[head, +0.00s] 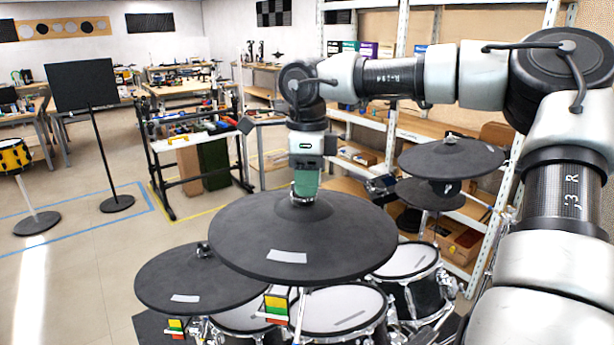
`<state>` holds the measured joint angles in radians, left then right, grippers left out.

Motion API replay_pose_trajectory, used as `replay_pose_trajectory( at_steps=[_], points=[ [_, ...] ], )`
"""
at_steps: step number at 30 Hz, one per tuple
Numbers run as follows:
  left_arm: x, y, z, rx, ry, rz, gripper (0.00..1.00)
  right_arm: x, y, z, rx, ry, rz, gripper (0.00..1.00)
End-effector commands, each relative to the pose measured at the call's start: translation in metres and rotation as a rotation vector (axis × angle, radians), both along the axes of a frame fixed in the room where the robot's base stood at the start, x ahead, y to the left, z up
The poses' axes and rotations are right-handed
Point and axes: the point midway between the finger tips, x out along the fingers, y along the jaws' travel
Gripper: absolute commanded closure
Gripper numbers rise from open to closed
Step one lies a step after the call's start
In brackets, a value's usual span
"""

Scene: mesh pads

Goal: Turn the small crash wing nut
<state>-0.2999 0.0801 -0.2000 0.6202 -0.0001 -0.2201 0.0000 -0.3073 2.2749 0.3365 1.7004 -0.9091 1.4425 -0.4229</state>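A large dark mesh cymbal pad (345,240) with a white label fills the middle of the head view. My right gripper (304,192) points straight down at the raised centre of this pad. Its fingertips are at the top of the pad's stand, and they hide any wing nut there. I cannot tell whether the fingers are open or closed on it. A second dark pad (165,280) lies lower left, with a small nut (203,249) on its centre. The pictures do not name which pad is the small crash. My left gripper is not in view.
Drums with pale heads (335,308) stand below the pads. Two more dark pads, an upper one (480,160) and a lower one (440,197), are at the right before a shelf (400,130). A music stand (85,88) is at the left. Open floor (95,250) lies left.

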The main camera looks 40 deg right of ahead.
Motion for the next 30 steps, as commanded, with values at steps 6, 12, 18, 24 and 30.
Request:
replay_pose_trajectory(
  at_steps=[6, 12, 18, 24, 30],
  points=[
    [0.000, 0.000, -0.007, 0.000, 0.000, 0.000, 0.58, 0.000, 0.000, 0.027, -0.002, -0.006, -0.001, 0.65],
    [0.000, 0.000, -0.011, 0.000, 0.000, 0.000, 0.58, 0.001, 0.000, 0.070, -0.003, -0.006, -0.002, 0.65],
    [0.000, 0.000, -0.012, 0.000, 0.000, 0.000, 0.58, 0.001, 0.000, 0.100, -0.002, -0.004, -0.001, 0.65],
    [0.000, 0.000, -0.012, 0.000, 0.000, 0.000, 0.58, 0.000, 0.000, 0.109, 0.000, -0.003, 0.001, 0.65],
    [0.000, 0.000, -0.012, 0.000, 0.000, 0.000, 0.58, 0.000, 0.000, 0.109, 0.000, -0.003, 0.001, 0.65]
  ],
)
